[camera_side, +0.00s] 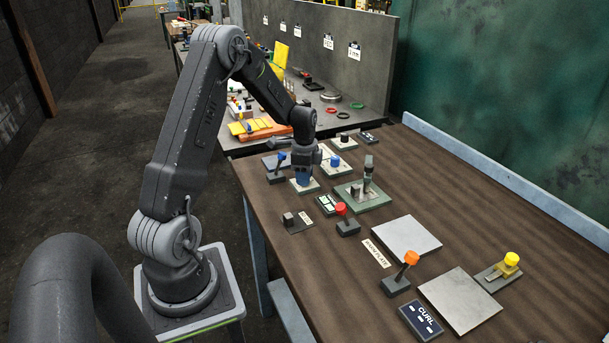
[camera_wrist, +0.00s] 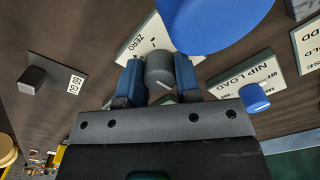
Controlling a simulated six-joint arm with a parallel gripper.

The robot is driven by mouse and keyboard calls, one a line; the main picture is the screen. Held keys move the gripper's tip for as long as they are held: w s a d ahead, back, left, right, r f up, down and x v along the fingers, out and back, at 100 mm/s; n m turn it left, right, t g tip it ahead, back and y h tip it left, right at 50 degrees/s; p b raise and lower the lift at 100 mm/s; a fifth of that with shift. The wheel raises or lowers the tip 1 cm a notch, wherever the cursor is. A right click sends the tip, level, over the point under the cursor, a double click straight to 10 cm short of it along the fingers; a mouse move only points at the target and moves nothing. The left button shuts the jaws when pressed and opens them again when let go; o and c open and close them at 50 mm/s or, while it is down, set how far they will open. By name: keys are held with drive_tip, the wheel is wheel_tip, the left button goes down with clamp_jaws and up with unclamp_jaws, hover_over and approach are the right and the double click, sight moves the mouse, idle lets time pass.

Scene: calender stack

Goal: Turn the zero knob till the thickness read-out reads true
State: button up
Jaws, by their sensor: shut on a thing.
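My gripper (camera_side: 303,178) points down at the left part of the bench in the side view. In the wrist view its two blue fingers (camera_wrist: 158,72) sit on either side of a round dark grey knob, the zero knob (camera_wrist: 160,60), and are shut on it. The knob stands on a pale plate marked ZERO (camera_wrist: 135,38); this plate (camera_side: 304,188) shows under the gripper in the side view. A small dark panel with pale windows (camera_side: 325,205) lies to the right of the gripper; I cannot tell whether it is the thickness read-out, and no figures can be read.
A blue ball-topped lever (camera_wrist: 215,18) stands close beside my gripper. A plate marked NIP LOAD (camera_wrist: 232,90) has a blue knob (camera_wrist: 255,97). A green-based device (camera_side: 364,192) and a red-topped lever (camera_side: 343,215) stand nearby. The bench's right side has clear room.

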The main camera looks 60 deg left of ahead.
drive_tip(key=shift+c, duration=1.4)
drive_tip(key=n, duration=1.4)
drive_tip(key=shift+n, duration=0.4)
drive_tip(key=n, duration=0.4)
drive_tip(key=shift+n, duration=0.4)
